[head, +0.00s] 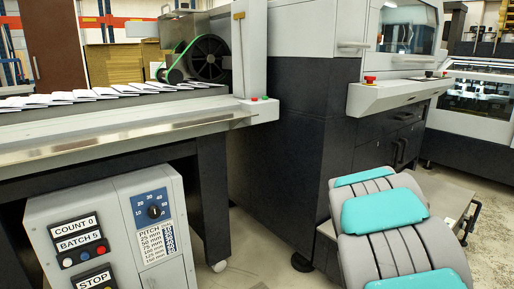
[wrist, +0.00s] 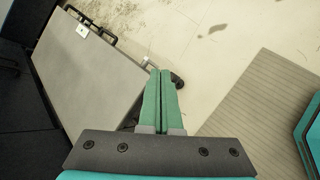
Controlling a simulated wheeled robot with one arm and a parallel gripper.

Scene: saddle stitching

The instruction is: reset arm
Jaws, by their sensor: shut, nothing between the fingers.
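My gripper (wrist: 160,77) shows in the wrist view, with its two green fingers pressed together and nothing between them. It points down over the floor, apart from everything around it. In the head view my grey and teal arm (head: 385,215) is folded at the lower right, and my gripper is hidden there.
The stitching machine (head: 290,120) stands at centre, with a red button (head: 369,80) on its ledge. A conveyor (head: 100,125) with white booklets (head: 75,96) runs left. A control box (head: 115,235) stands front left. A grey flat panel (wrist: 85,75) and open floor (wrist: 215,50) lie below my gripper.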

